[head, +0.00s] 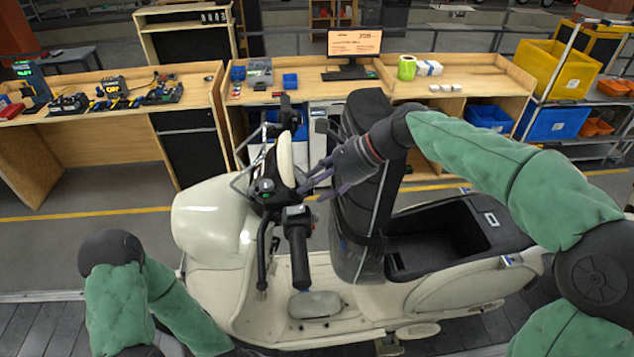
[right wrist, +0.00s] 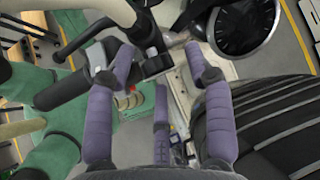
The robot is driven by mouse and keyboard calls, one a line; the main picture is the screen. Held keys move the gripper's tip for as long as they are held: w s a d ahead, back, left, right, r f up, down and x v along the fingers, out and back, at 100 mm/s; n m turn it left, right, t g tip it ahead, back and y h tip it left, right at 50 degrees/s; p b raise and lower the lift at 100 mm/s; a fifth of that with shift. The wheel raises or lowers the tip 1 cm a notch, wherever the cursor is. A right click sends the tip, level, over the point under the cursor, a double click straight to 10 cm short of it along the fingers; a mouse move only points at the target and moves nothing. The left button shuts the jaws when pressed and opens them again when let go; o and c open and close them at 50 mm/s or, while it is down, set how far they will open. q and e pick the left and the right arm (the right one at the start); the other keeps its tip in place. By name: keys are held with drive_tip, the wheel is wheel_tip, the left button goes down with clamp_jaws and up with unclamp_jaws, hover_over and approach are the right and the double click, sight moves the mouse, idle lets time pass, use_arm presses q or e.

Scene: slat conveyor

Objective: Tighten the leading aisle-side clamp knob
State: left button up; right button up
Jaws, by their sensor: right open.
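A cream scooter (head: 215,215) stands side-on on the slat conveyor (head: 60,325). I cannot make out the clamp knob for certain in either view. My right gripper (head: 314,178) is open and empty, beside the scooter's handlebar (head: 298,240) and in front of a tall black padded piece (head: 352,230). In the right wrist view its purple fingers (right wrist: 158,62) are spread, with the handlebar and a round dial (right wrist: 245,22) beyond them. Of my left arm only green links show at the lower left; its gripper is out of view.
The scooter's open storage well (head: 440,240) lies right of the padded piece. Behind, across a floor with a yellow line, stand wooden benches (head: 190,90) with a monitor (head: 354,42), and a rack with a yellow bin (head: 560,68). The conveyor's left part is partly clear.

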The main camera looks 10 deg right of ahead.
drive_tip(key=shift+s, duration=0.1)
clamp_jaws()
